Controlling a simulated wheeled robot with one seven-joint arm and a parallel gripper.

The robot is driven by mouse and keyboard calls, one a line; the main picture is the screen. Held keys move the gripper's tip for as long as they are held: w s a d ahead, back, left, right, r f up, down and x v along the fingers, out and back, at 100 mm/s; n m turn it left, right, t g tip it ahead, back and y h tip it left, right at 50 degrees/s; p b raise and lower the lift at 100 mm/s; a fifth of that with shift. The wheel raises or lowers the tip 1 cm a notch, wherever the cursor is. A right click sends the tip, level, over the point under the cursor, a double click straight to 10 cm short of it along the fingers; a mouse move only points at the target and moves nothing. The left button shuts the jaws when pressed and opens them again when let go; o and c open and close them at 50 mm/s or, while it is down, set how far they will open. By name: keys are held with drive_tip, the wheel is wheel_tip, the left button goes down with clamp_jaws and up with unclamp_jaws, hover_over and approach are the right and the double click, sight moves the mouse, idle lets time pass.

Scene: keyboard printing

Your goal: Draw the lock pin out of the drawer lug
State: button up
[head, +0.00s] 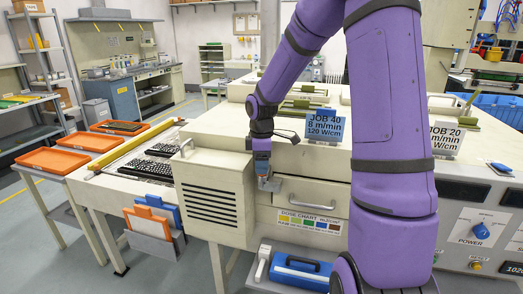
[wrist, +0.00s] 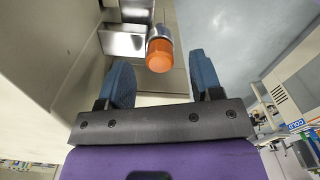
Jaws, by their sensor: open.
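The lock pin (wrist: 159,55) shows in the wrist view as an orange cap on a grey metal shaft, just beyond and between my fingertips. My gripper (wrist: 160,75) is open, with one blue finger on each side of the cap and gaps on both sides. The metal drawer lug (wrist: 122,40) is behind the pin, partly cut off at the top. In the head view my gripper (head: 264,170) points down at the front of the drawer (head: 311,195), close by the grey lug (head: 271,184). The pin cannot be made out there.
A louvred housing (head: 215,195) stands directly left of the drawer. A dose chart (head: 309,221) is below it, and a shelf holds a blue toolbox (head: 296,268). Orange trays (head: 48,160) and keyboards (head: 146,169) are at left. My purple arm hides part of the machine.

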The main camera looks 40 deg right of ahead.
drive_tip(key=shift+f, duration=1.05)
clamp_jaws()
drive_tip(key=shift+r, duration=3.3)
drive_tip(key=shift+r, duration=2)
